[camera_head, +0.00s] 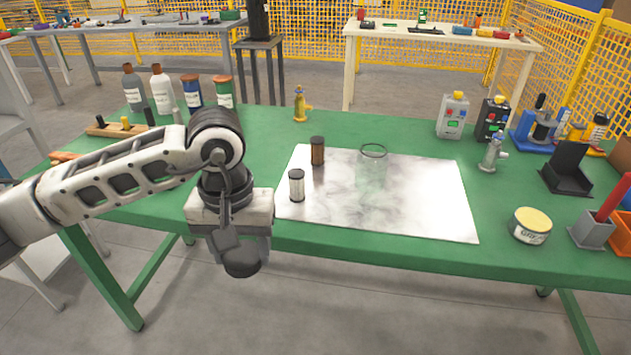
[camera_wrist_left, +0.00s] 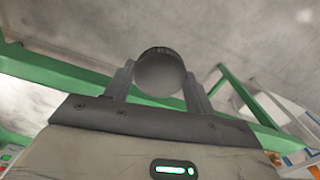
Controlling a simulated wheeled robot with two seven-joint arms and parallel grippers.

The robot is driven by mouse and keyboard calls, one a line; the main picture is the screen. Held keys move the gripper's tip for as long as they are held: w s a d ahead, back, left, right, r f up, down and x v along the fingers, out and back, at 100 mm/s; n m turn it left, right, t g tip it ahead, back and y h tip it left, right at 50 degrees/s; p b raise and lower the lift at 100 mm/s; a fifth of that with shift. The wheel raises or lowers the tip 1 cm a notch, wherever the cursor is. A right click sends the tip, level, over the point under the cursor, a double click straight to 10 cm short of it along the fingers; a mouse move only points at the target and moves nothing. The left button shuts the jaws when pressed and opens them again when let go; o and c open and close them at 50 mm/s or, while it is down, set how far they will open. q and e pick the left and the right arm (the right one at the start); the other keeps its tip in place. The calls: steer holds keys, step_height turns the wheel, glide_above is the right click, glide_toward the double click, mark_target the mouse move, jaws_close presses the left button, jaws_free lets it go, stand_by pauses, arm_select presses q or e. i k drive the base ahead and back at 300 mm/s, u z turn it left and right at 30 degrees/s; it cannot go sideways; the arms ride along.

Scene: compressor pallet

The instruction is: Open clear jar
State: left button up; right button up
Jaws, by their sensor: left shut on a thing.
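The clear jar (camera_head: 372,172) stands upright on the pale sheet (camera_head: 430,205) near its back edge. Its dark rim shows as a ring, and no lid sits on it. My left gripper (camera_head: 241,252) hangs in front of the table's front edge, left of and nearer than the jar. It is shut on a dark round lid (camera_head: 242,265), held clear of the table. In the left wrist view the lid (camera_wrist_left: 160,74) shows its round grey face and ridged rim between the two fingers. My right gripper is not in view.
A brown jar (camera_head: 317,151) and a small pale jar (camera_head: 297,186) stand on the sheet's left side. Bottles (camera_head: 162,90) and cans line the green table's (camera_head: 400,258) back left. A yellow-topped tin (camera_head: 530,226) and tools crowd its right. The sheet's front right is clear.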

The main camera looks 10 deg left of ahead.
mark_target(373, 159)
steer(key=k, duration=0.5)
steer(key=u, duration=1.25)
steer(key=i, duration=0.95)
steer(key=z, duration=1.8)
steer(key=i, duration=0.5)
